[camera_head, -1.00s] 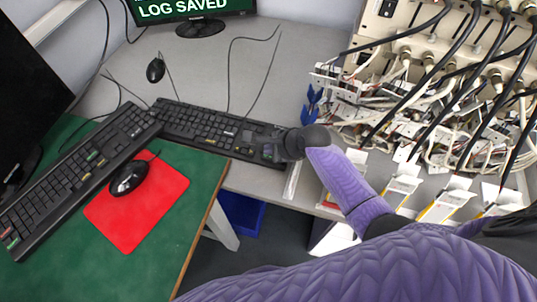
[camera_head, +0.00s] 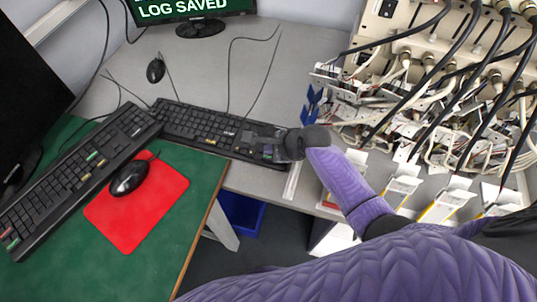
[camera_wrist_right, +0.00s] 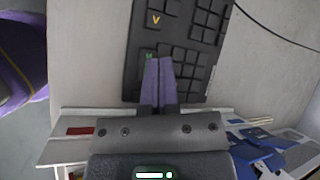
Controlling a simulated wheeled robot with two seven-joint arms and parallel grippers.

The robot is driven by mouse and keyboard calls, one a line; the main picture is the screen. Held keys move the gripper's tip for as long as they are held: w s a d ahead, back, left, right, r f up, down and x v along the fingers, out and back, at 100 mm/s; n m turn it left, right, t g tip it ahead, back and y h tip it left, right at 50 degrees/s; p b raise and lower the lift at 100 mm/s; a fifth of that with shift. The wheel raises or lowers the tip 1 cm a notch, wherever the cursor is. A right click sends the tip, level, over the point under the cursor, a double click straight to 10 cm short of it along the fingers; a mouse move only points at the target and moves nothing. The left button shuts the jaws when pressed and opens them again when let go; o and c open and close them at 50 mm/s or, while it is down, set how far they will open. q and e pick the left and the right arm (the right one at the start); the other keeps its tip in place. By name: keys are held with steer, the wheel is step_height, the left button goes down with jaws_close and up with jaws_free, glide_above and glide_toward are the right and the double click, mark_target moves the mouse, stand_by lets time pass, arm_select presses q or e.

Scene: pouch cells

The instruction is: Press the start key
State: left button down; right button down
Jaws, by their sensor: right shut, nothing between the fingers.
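The far black keyboard (camera_head: 205,127) lies on the grey table, and its right end is under my right gripper (camera_head: 266,146). In the right wrist view, my right gripper (camera_wrist_right: 158,62) is shut and empty, its two fingers together over the keyboard (camera_wrist_right: 138,75). The fingertips are beside a small green-marked key (camera_wrist_right: 149,55) and partly cover the keys around it. A yellow-marked key (camera_wrist_right: 157,20) is farther up. I cannot tell whether the fingertips touch a key, or which key is the start key. My left gripper is not in view.
A second keyboard (camera_head: 75,172) and a mouse (camera_head: 129,178) on a red mat (camera_head: 165,212) are at left. The monitor (camera_head: 190,8) reads "LOG SAVED". A wired test rack (camera_head: 430,45) stands at right, with blue clips (camera_head: 310,105) near the gripper. A small mouse (camera_head: 155,70) lies behind.

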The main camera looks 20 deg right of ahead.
steer(key=shift+f, duration=0.1)
stand_by(0.4)
steer(key=shift+f, duration=0.3)
steer(key=shift+f, duration=0.1)
steer(key=shift+s+f+b, duration=0.25)
steer(key=shift+f+b, duration=0.15)
steer(key=shift+f, duration=0.4)
stand_by(0.8)
steer(key=shift+r, duration=0.1)
steer(key=shift+w+r+p, duration=0.15)
steer(key=shift+r+p, duration=0.25)
steer(key=shift+p, duration=0.25)
steer(key=shift+d+r+p, duration=0.3)
steer(key=shift+r+p, duration=0.05)
steer(key=shift+p, duration=0.05)
steer(key=shift+r, duration=0.1)
